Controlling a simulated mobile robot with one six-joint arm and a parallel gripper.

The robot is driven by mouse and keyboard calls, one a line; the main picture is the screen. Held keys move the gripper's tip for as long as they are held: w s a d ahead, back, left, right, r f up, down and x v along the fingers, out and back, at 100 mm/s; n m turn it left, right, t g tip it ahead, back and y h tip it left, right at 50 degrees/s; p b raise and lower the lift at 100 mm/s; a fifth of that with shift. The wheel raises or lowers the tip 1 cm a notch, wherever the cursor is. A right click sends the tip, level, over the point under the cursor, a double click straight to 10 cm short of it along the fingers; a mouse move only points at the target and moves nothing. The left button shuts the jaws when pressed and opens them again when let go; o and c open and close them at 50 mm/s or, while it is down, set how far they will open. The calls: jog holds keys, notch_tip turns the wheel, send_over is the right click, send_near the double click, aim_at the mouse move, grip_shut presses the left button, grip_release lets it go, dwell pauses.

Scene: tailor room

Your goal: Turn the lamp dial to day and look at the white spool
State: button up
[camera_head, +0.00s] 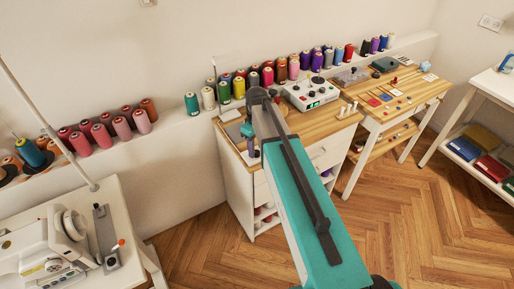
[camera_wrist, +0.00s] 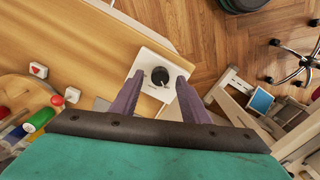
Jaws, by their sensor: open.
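In the wrist view a black round dial (camera_wrist: 160,76) with a white mark sits on a white plate (camera_wrist: 174,58) at the edge of the wooden top. My gripper (camera_wrist: 158,88) is open, with its purple fingers on either side of the dial; I cannot tell whether they touch it. In the head view my gripper (camera_head: 251,143) points down at the left end of the wooden cabinet, and the dial is hidden there. A white spool (camera_head: 208,98) stands on the ledge behind, between a teal and a green spool.
A white device (camera_head: 311,93) with a black knob stands on the cabinet top (camera_head: 338,108). Many coloured spools line the wall ledge. A sewing machine (camera_head: 45,245) is at lower left, and a wooden table (camera_head: 405,98) stands right. The floor (camera_head: 440,215) at right is clear.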

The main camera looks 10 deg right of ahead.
jog(key=shift+f, duration=0.55)
jog(key=c, duration=1.1)
jog(key=shift+o, duration=0.2)
